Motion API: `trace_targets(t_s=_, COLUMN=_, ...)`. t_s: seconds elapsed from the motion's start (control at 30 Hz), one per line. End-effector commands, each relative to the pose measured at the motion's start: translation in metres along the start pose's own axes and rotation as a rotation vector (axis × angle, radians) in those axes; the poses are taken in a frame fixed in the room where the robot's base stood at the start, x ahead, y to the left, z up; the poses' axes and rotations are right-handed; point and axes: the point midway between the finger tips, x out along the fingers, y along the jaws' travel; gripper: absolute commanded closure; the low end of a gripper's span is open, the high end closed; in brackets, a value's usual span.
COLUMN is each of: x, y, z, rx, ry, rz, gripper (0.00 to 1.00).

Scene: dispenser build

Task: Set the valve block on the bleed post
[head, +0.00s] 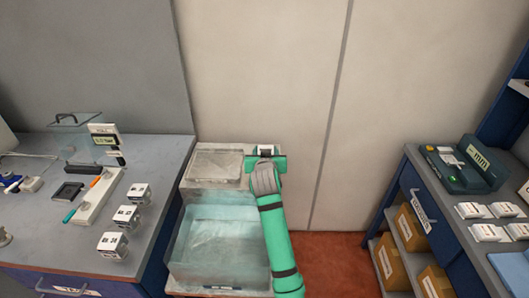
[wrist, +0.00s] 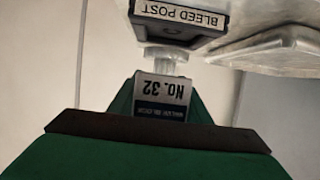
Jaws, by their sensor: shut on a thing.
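The valve block (wrist: 162,97) is a small pale block with a "No. 32" label, upside down in the wrist view. My gripper (head: 266,158) is shut on it, with a green finger on each side. The bleed post (wrist: 164,56) is a pale upright piece beside a dark base (wrist: 180,22) labelled "BLEED POST". In the wrist view the block's edge lies right against the post. I cannot tell whether they touch or the block is seated. In the head view my wrist and gripper hide most of the block and post.
A clear basin (head: 222,245) and a pale tray (head: 215,165) stand left of my arm. The left bench (head: 60,240) holds several white numbered blocks (head: 127,216) and tools. The right bench (head: 425,175) carries a dark green device (head: 468,165) and white packs. Red floor lies between.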

Motion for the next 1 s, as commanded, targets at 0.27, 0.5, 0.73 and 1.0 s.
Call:
trace_targets(t_s=0.27, x=0.000, y=-0.001, z=-0.001, rx=-0.001, ry=0.003, rz=-0.001, gripper=1.00)
trace_targets(t_s=0.5, x=0.001, y=-0.002, z=0.002, rx=-0.002, ry=0.003, rz=-0.003, gripper=1.00)
trace_targets(t_s=0.73, x=0.002, y=-0.004, z=0.005, rx=-0.002, ry=0.003, rz=-0.004, gripper=1.00)
trace_targets(t_s=1.0, x=0.004, y=-0.008, z=0.010, rx=-0.004, ry=0.002, rz=-0.009, gripper=1.00)
